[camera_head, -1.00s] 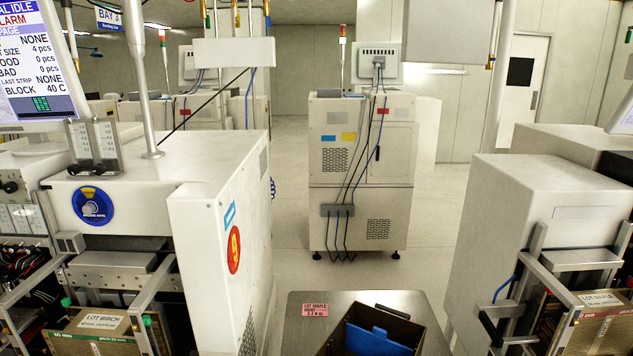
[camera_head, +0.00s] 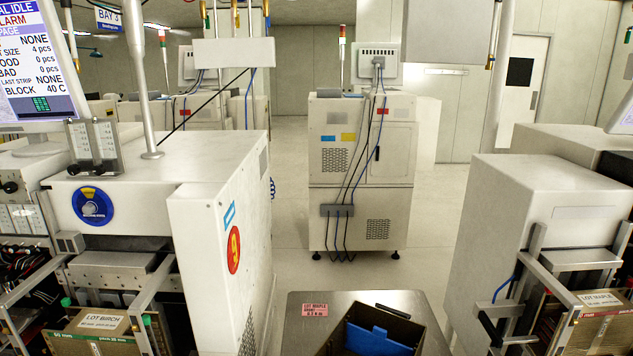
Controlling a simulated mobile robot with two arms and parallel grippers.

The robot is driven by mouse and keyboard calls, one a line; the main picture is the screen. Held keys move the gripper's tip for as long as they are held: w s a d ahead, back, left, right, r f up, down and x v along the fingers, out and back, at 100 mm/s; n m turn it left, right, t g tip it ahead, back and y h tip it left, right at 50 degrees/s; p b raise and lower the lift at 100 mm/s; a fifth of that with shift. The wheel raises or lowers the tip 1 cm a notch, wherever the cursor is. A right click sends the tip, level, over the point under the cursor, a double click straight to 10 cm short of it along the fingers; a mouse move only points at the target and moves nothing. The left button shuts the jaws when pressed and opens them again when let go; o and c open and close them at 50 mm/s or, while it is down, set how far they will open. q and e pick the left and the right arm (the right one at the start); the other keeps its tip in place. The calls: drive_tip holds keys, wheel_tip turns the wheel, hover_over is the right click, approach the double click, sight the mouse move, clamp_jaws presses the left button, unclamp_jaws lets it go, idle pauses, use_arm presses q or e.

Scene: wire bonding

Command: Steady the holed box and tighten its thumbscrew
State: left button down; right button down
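Neither of my grippers shows in the head view. I cannot make out a holed box with a thumbscrew for certain. A small grey metal fixture (camera_head: 93,145) with upright plates and small marks stands on top of the left machine, but whether it is the holed box is unclear. A dark open box (camera_head: 408,327) with a blue piece (camera_head: 378,340) inside stands on the cart at the bottom, cut off by the frame edge. No thumbscrew can be picked out at this distance.
White machines stand left (camera_head: 222,265) and right (camera_head: 535,200), with cartons LOT BIRCH (camera_head: 100,328) and LOT MAPLE (camera_head: 603,312). Another machine (camera_head: 335,235) stands behind. Clear floor (camera_head: 315,275) lies between.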

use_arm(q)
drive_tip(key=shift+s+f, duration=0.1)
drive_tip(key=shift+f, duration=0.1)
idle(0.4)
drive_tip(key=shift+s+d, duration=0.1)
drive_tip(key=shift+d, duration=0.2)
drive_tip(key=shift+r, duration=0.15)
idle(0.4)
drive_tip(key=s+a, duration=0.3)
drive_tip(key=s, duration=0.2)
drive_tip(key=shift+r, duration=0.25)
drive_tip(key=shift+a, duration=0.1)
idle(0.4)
